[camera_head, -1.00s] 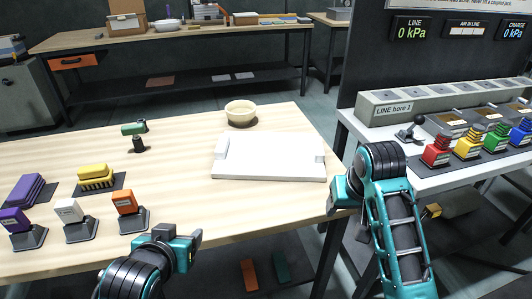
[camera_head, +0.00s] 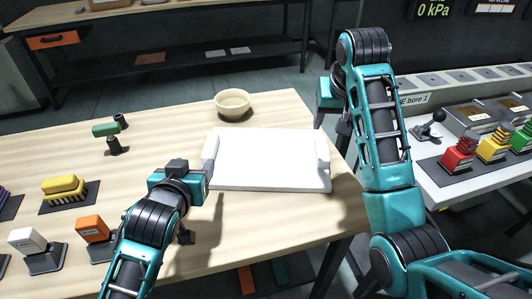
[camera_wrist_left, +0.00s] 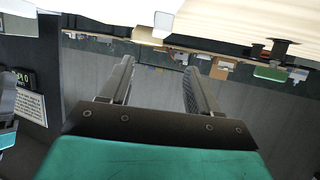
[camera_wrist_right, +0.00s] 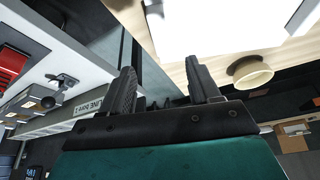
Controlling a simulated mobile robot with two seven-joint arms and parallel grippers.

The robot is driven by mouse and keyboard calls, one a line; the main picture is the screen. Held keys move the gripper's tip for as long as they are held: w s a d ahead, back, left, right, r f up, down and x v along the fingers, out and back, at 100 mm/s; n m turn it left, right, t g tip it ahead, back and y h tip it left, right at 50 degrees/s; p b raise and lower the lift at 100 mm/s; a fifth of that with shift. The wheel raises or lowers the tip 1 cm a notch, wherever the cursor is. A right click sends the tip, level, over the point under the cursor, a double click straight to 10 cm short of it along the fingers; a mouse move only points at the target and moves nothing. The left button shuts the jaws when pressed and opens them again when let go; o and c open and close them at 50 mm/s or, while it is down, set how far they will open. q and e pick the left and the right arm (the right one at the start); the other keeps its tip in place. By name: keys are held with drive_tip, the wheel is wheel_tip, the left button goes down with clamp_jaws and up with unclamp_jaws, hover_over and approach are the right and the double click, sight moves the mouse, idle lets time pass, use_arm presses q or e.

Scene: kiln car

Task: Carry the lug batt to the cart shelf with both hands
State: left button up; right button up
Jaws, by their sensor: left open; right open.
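The white lug batt (camera_head: 268,165) lies flat on the wooden table, with a raised lug at its left and right ends. My left gripper (camera_head: 205,172) is open beside the left lug in the head view; contact cannot be told. The left wrist view shows its spread, empty fingers (camera_wrist_left: 157,80), with a white block, probably the lug, beyond. My right gripper (camera_head: 327,95) is beyond the batt's right end, its fingers mostly hidden in the head view. The right wrist view shows its open, empty fingers (camera_wrist_right: 160,80), with the batt (camera_wrist_right: 225,20) apart from them.
A cream bowl (camera_head: 232,104) stands just behind the batt. Green fittings (camera_head: 112,138), a yellow brush (camera_head: 64,187) and white and orange blocks (camera_head: 94,228) stand left. A side bench (camera_head: 455,180) with coloured blocks is right, across a gap. I cannot make out the cart shelf.

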sight(210, 145)
use_arm(q)
drive_tip(key=x, duration=1.3)
drive_tip(key=shift+f, duration=0.1)
use_arm(e)
drive_tip(key=x, duration=1.3)
use_arm(q)
clamp_jaws()
use_arm(e)
clamp_jaws()
use_arm(q)
drive_tip(key=shift+w+r, duration=0.1)
drive_tip(key=shift+r, duration=0.2)
use_arm(e)
drive_tip(key=shift+r, duration=0.2)
